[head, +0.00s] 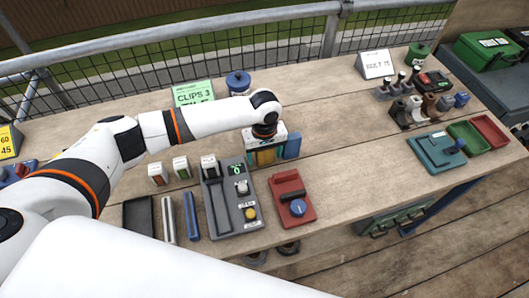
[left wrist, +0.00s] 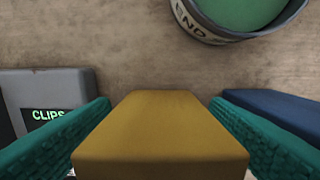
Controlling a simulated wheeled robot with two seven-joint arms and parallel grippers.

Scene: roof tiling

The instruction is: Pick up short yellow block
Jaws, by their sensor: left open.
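The short yellow block (left wrist: 160,128) stands between the two green fingers of my left gripper (left wrist: 163,140) in the left wrist view. The fingers are open, one on each side of it; whether they touch it I cannot tell. In the head view my left gripper (head: 264,152) points down at the table behind the grey control box, and its body hides much of the yellow block. A blue block (head: 292,145) stands just to the right, also seen beyond the right finger in the left wrist view (left wrist: 285,113). My right gripper is not in view.
A grey control box (head: 244,207) and a red device (head: 291,199) lie in front of the gripper. In the left wrist view, a round "END" tin (left wrist: 235,18) is near. The table's middle right is clear.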

